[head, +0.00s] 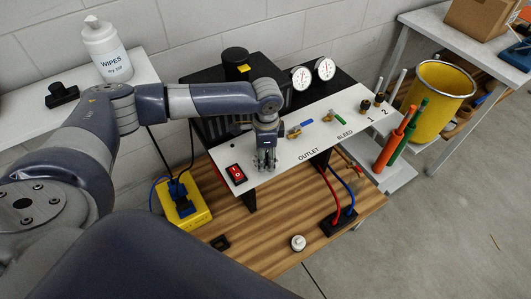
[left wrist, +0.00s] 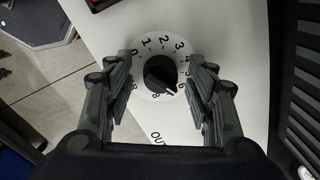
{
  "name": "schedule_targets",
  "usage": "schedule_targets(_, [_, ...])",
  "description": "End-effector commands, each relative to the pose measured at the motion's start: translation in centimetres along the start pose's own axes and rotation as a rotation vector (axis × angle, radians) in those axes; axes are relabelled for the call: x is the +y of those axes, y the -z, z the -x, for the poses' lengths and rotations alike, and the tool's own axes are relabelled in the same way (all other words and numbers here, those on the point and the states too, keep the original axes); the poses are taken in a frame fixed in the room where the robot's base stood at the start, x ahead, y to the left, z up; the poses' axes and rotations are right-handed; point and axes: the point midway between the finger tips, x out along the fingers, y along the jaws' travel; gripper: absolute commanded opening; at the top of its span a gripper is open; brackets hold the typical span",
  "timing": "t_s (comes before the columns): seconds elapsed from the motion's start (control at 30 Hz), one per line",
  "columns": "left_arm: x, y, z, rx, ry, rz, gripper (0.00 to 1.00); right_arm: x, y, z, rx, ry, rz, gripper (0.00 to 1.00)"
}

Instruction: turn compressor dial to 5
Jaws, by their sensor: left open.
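The compressor dial's black knob (left wrist: 160,72) sits on a white round scale (left wrist: 150,43) in the left wrist view. Black numbers run around the scale. A small pale mark on the knob faces the lower right, near the 6 or 7; I cannot read it exactly. My left gripper (left wrist: 163,64) is open, with one finger on each side of the knob and gaps between. In the head view my left gripper (head: 265,162) points down over the white panel (head: 285,165) and hides the dial. My right gripper is not in view.
A red switch (head: 236,173) lies left of the gripper on the panel; a blue-handled valve (head: 300,128) and a green-handled valve (head: 335,117) lie to the right. Two white gauges (head: 313,74) stand behind. A yellow box (head: 183,208) sits at the lower left.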

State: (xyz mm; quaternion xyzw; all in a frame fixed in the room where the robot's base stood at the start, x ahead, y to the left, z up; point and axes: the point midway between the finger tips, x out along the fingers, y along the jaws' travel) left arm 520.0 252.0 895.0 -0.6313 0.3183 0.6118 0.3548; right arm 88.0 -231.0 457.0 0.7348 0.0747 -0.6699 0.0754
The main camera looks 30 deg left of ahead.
Motion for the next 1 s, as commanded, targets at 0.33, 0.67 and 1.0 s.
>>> schedule_targets(0.33, [0.02,-0.01,0.01,0.0,-0.001,0.0,0.06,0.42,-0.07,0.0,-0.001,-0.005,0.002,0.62])
schedule_targets(0.67, [0.03,-0.03,0.01,-0.001,-0.001,0.004,0.06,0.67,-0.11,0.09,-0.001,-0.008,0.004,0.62])
schedule_targets(1.0, [0.06,-0.06,0.04,-0.003,-0.002,0.023,0.06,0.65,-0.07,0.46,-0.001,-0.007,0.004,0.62])
